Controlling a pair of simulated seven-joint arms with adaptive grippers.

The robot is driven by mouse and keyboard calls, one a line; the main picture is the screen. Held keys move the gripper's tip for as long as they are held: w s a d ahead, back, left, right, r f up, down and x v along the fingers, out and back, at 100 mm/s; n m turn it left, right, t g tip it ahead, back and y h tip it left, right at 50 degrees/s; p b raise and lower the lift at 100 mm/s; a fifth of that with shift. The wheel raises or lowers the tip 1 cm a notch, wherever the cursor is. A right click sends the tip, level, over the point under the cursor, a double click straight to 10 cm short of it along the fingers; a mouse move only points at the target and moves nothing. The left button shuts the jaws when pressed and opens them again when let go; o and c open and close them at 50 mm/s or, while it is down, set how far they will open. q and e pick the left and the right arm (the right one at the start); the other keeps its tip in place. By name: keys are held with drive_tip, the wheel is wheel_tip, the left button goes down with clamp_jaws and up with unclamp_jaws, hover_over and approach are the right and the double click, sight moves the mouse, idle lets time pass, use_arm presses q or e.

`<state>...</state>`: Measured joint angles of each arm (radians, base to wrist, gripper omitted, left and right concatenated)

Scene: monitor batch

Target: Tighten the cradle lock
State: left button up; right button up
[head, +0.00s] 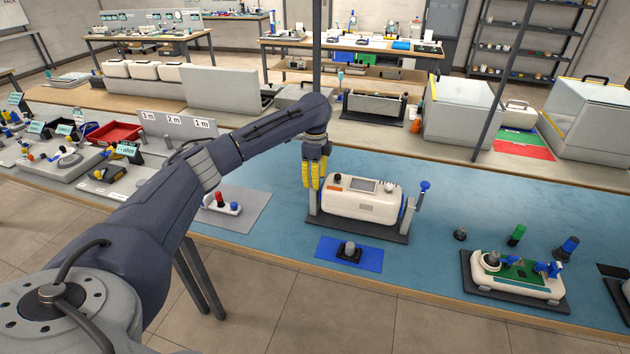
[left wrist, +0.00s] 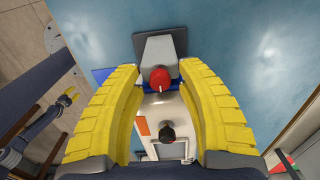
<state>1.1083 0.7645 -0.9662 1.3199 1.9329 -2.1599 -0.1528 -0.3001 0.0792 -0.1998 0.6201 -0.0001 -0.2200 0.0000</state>
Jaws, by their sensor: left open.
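A white monitor (head: 362,200) sits in a dark cradle (head: 375,231) on the blue bench top. The cradle's right post carries a blue knob (head: 425,187). In the left wrist view, a red knob (left wrist: 160,80) sits on a grey post (left wrist: 158,48) at the other end, beside the monitor's black knob (left wrist: 167,133). My left gripper (head: 312,188) points down over that left end, fingers open on either side of the red knob in the wrist view; contact is not clear. The fingers hide this knob in the head view. My right gripper (left wrist: 68,98) shows small at the wrist view's left.
A blue mat (head: 375,261) with a small black-and-grey part (head: 348,251) lies in front of the cradle. A grey mat (head: 258,216) holds a white piece with a red knob (head: 221,199). A green-board fixture (head: 515,275) stands at right.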

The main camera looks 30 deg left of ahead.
use_arm(q)
drive_tip(key=shift+r, duration=0.1)
drive_tip(key=shift+r, duration=1.1)
drive_tip(key=shift+f, duration=0.1)
drive_tip(key=shift+f, duration=1.15)
drive_tip(key=shift+c, duration=0.4)
clamp_jaws()
unclamp_jaws()
drive_tip(key=shift+r, duration=0.1)
